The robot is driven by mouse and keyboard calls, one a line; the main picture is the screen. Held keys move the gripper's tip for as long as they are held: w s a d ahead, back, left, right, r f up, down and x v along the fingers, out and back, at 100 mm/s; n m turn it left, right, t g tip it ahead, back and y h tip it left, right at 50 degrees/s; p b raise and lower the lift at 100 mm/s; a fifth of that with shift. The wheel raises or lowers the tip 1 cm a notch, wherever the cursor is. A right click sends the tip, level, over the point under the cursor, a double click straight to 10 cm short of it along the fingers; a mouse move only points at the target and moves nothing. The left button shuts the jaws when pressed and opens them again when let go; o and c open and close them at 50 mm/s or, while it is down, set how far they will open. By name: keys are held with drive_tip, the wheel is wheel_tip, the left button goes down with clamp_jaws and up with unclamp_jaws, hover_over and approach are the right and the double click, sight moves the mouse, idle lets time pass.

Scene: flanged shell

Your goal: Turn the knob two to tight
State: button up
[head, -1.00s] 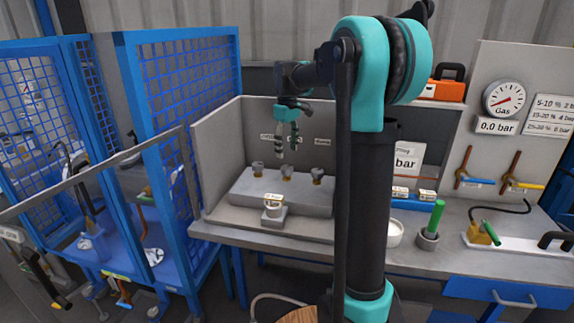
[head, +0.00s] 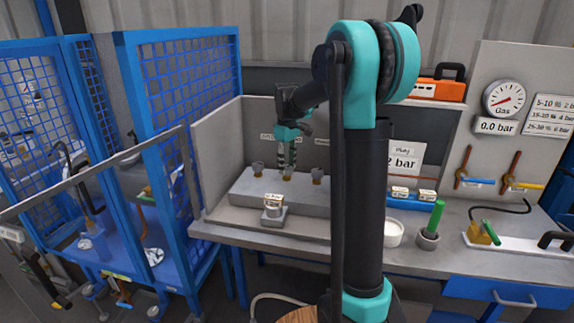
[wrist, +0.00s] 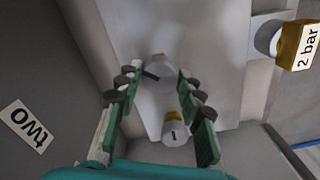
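Three small knobs stand in a row on a grey block (head: 250,186): a left knob (head: 257,168), a middle knob (head: 288,172) and a right knob (head: 317,175). My gripper (head: 286,165) points down just above the middle knob in the head view. In the wrist view my gripper (wrist: 160,82) is open, its green fingers wide apart. A grey knob (wrist: 161,68) shows between and beyond the fingertips; contact cannot be told. Another knob (wrist: 174,130) shows nearer the bottom. A "two" label (wrist: 27,127) is on the wall at left.
A small gauge box (head: 274,205) stands in front of the block, reading 2 bar in the wrist view (wrist: 304,47). Panels (head: 225,145) close in the block's left and back. A white bowl (head: 391,234) and a green-handled tool (head: 434,220) stand to the right.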

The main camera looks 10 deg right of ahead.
drive_tip(key=c, duration=0.6)
drive_tip(key=shift+o, duration=0.2)
drive_tip(key=shift+m, duration=0.4)
drive_tip(key=m, duration=0.3)
drive_tip(key=shift+m, duration=0.4)
drive_tip(key=m, duration=0.5)
drive_tip(key=o, duration=1.2)
drive_tip(key=shift+c, duration=0.2)
